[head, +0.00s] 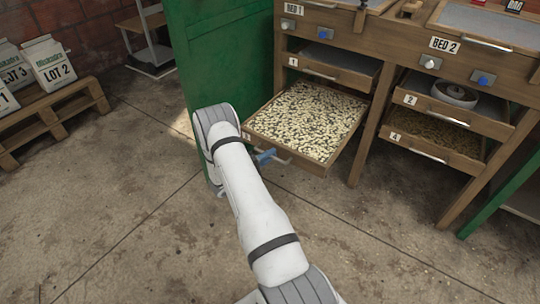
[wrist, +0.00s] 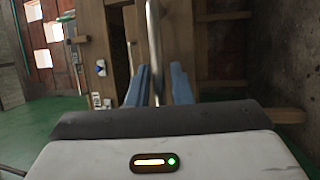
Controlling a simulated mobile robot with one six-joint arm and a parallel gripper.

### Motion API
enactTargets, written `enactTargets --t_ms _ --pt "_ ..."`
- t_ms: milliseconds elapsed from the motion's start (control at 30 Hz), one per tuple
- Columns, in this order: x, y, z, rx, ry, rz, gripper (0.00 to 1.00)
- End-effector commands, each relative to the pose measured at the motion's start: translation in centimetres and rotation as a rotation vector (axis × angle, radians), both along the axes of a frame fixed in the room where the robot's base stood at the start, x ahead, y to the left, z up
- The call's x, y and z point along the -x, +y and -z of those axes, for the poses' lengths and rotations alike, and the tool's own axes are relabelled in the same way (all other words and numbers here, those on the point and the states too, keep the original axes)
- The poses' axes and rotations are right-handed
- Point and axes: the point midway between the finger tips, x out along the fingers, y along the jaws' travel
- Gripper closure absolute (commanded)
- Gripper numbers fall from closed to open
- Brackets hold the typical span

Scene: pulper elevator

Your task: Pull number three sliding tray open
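The number three sliding tray (head: 318,168) is the lower left tray, under tray 1, and stands far out of the wooden frame. It is full of pale beans, and its number plate is too small to read. My gripper (head: 266,157) is at its front, by the left part of the metal bar handle (head: 284,160). My arm hides part of the tray's left front corner.
Tray 1 (head: 340,72) is above, partly out. At right are tray 2 (head: 480,120) with a bowl (head: 455,94), and tray 4 (head: 435,150). A green panel (head: 215,60) stands close on the left. A pallet (head: 60,115) with sacks is far left. The floor in front is clear.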

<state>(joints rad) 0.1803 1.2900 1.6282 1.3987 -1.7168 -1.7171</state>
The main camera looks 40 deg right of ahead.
Motion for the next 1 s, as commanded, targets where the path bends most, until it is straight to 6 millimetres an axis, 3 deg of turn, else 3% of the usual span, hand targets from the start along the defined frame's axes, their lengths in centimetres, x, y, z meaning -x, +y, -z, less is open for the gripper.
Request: enactTargets --t_ms 300,500,1000 --pt "-0.4 4.9 0.7 0.000 0.000 -0.005 0.81" --pt "-0.5 7.1 1.2 -0.001 -0.001 -0.004 0.81" --pt "-0.5 7.4 1.3 0.000 -0.001 -0.003 0.81"
